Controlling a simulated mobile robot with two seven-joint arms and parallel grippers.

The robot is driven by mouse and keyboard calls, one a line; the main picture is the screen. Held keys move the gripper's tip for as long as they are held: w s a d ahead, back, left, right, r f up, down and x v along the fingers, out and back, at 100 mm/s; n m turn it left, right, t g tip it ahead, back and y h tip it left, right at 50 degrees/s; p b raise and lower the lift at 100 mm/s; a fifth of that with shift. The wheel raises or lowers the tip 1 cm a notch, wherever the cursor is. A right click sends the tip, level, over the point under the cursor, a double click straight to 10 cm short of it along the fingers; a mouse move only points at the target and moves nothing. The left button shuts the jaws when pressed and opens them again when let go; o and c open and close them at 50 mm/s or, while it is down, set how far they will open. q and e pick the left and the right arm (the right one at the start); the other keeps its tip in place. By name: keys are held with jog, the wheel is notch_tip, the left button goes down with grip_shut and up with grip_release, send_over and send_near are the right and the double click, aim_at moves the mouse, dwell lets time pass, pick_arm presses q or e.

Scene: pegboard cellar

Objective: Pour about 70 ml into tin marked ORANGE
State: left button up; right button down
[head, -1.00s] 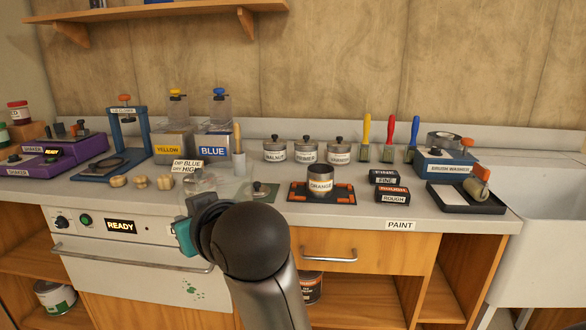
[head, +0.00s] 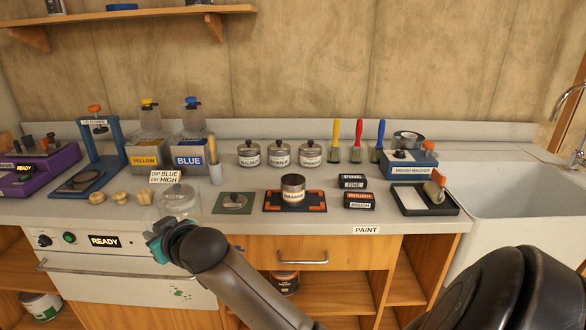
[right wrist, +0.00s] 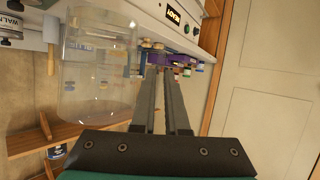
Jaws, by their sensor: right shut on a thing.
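The tin marked ORANGE (head: 293,195) stands upright and open-topped on a black pad with orange corners (head: 270,207). My right gripper (head: 158,238) is at the front edge of the bench, left of the tin. A clear glass vessel (head: 178,199) shows just beyond it. In the right wrist view the clear vessel (right wrist: 98,65) is large beside the fingers, and my right gripper (right wrist: 163,85) is shut on it. Where the fingers meet the glass is unclear. I cannot tell how much liquid it holds. My left gripper is out of view.
Wooden knobs (head: 120,198), YELLOW (head: 145,159) and BLUE (head: 188,160) containers stand left. Black FINE and ROUGH blocks (head: 359,200) and a roller tray (head: 425,200) are right of the tin.

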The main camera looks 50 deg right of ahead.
jog(key=shift+h, duration=0.3)
jog(key=d+p, duration=0.2)
jog(key=d+f+p, duration=0.1)
jog(key=d+p, duration=0.1)
jog(key=d+f+p, duration=0.1)
jog(key=d+p, duration=0.1)
jog(key=shift+w+d+p, duration=0.3)
jog(key=shift+p, duration=0.1)
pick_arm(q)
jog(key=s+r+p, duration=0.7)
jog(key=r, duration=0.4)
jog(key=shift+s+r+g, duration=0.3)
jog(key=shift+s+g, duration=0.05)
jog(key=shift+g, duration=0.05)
pick_arm(e)
jog(key=s+d+f+m+h, duration=0.1)
jog(key=s+d, duration=0.2)
jog(key=d, duration=0.7)
jog(key=shift+s+d+f+m, duration=0.15)
jog(key=shift+s+d+m, duration=0.05)
jog(key=shift+s+m, duration=0.1)
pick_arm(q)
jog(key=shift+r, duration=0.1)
